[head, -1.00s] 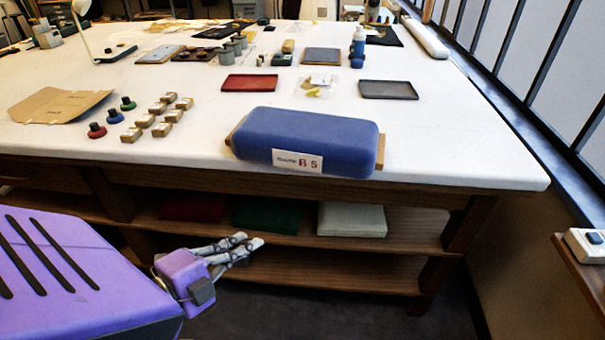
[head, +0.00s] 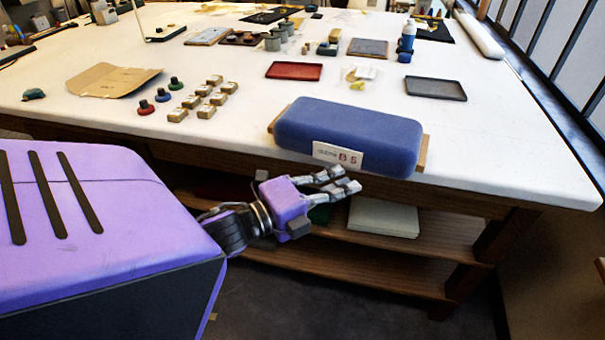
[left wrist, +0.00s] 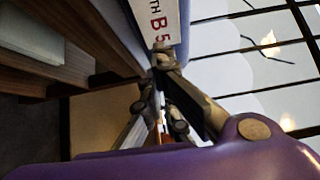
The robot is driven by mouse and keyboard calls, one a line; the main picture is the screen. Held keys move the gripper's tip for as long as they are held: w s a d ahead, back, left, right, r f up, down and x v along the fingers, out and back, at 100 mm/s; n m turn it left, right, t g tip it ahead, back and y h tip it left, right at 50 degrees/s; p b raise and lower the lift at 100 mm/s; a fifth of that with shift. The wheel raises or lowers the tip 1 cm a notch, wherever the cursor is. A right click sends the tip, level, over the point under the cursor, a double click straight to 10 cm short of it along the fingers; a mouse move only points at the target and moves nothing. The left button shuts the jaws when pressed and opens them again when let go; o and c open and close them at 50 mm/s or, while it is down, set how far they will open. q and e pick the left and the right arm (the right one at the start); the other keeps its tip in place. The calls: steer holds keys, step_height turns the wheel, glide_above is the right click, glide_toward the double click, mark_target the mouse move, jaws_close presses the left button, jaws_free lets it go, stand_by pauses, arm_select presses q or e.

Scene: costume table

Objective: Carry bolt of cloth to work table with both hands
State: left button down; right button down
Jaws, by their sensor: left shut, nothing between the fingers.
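My left gripper (head: 348,180) is shut and empty in front of the table edge, just below and before the label. In the left wrist view the fingers (left wrist: 160,75) are close to the labelled face of the bolt (left wrist: 160,20); I cannot tell whether they touch it. My right gripper is not in view.
Small boxes (head: 207,98), colored knobs (head: 162,95), a red tray (head: 294,70) and a grey tray (head: 436,88) lie behind the bolt. A shelf below holds folded white cloth (head: 383,216). The tabletop right of the bolt is clear.

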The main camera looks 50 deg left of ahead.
mark_target(347, 149)
arm_select(q)
steer(key=shift+w+a, duration=0.5)
steer(key=shift+w, duration=0.4)
steer(key=shift+w+a+r, duration=0.1)
steer(key=shift+w+a, duration=0.15)
steer(key=shift+w, duration=0.05)
steer(key=w+a, duration=0.1)
steer(key=w, duration=0.1)
steer(key=w+a+p, duration=0.1)
steer(key=w+a, duration=0.1)
steer(key=w, duration=0.1)
steer(key=w+a, duration=0.1)
steer(key=w, duration=0.1)
steer(key=shift+w+a, duration=0.25)
steer(key=shift+a, duration=0.05)
steer(key=shift+s+p, duration=0.1)
steer(key=shift+p, duration=0.2)
